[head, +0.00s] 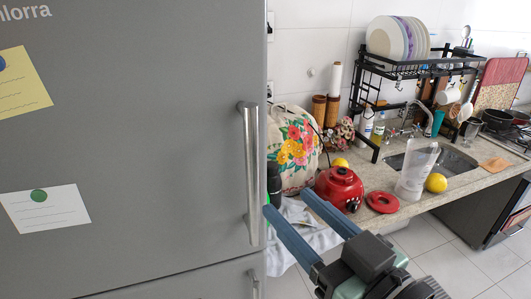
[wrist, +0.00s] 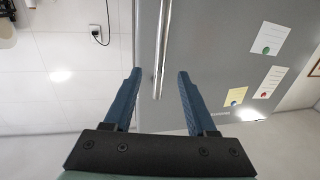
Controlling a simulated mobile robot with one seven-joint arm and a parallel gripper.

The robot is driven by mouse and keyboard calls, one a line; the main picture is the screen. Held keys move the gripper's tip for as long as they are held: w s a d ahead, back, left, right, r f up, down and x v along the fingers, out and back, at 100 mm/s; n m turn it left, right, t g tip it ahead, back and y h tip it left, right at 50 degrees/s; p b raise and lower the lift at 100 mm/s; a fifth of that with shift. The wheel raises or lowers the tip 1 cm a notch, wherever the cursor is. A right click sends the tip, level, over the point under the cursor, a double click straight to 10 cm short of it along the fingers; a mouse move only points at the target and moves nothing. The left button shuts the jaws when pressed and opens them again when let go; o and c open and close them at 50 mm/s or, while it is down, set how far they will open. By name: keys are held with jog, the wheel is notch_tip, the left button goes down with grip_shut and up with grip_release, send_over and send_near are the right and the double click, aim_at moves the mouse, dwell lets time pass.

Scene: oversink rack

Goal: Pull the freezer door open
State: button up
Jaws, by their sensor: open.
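A grey fridge fills the left of the head view, with a large upper door (head: 150,150) and part of a lower door (head: 190,285). The upper door has a long vertical silver bar handle (head: 252,175); the lower door's handle (head: 255,285) shows only its top. No label shows which door is the freezer. My gripper (head: 287,200) is open and empty, its blue fingers just right of the upper handle's lower part. In the wrist view, a bar handle (wrist: 162,45) appears between the open fingers (wrist: 159,72); whether it lies within their reach is unclear.
Right of the fridge, a counter (head: 400,212) holds a floral cover (head: 293,150), a red appliance base (head: 340,187), a clear jug (head: 417,170) and a sink under a black dish rack (head: 410,68). Tiled floor (head: 440,250) is open in front of the counter.

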aim_at(256, 169)
jog(key=p+x, duration=0.4)
jog(key=x, duration=0.6)
jog(key=shift+s+r, duration=0.1)
jog(key=shift+p+x, duration=0.35)
jog(key=shift+x, duration=0.4)
jog(key=shift+c, duration=0.4)
grip_shut()
